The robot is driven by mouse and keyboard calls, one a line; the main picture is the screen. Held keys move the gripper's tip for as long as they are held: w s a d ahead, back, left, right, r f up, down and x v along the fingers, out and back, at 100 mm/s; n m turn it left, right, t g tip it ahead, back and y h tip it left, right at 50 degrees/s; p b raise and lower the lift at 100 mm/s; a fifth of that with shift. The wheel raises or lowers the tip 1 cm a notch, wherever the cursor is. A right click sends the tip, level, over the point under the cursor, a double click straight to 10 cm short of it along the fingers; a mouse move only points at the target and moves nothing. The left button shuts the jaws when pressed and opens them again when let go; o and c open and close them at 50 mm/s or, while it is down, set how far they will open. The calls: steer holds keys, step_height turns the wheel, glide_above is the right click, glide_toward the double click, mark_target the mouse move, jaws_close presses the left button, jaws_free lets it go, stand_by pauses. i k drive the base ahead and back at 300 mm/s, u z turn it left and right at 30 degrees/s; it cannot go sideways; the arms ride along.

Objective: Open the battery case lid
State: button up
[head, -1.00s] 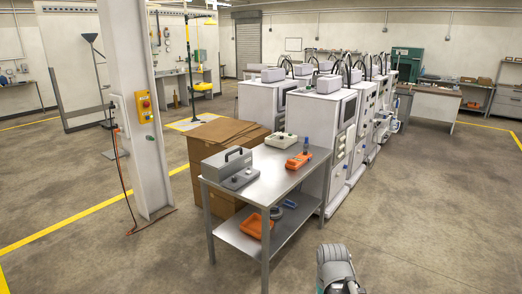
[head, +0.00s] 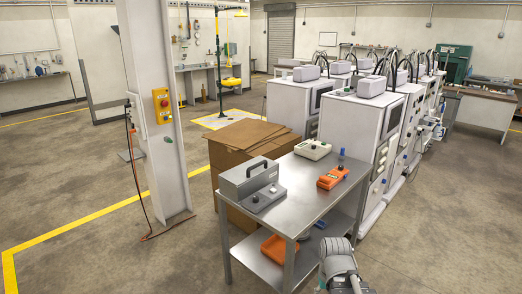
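A grey case (head: 247,178) with a dark carrying handle on top stands on the left end of the metal table, and it is the likeliest battery case. A low grey block (head: 263,198) with a round button sits against its front. I cannot make out a lid seam, or whether a lid is open or shut. Part of my arm, grey and rounded, shows at the bottom right, in front of the table. My gripper is not in view.
The metal table (head: 310,190) also holds an orange device (head: 331,178) and a pale control box (head: 313,149). An orange tray (head: 275,248) lies on its lower shelf. Cardboard (head: 245,133) stands behind, white machines (head: 370,125) to the right.

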mark_target(243, 173)
steer(key=u, duration=0.2)
steer(key=i, duration=1.65)
steer(key=u, duration=0.25)
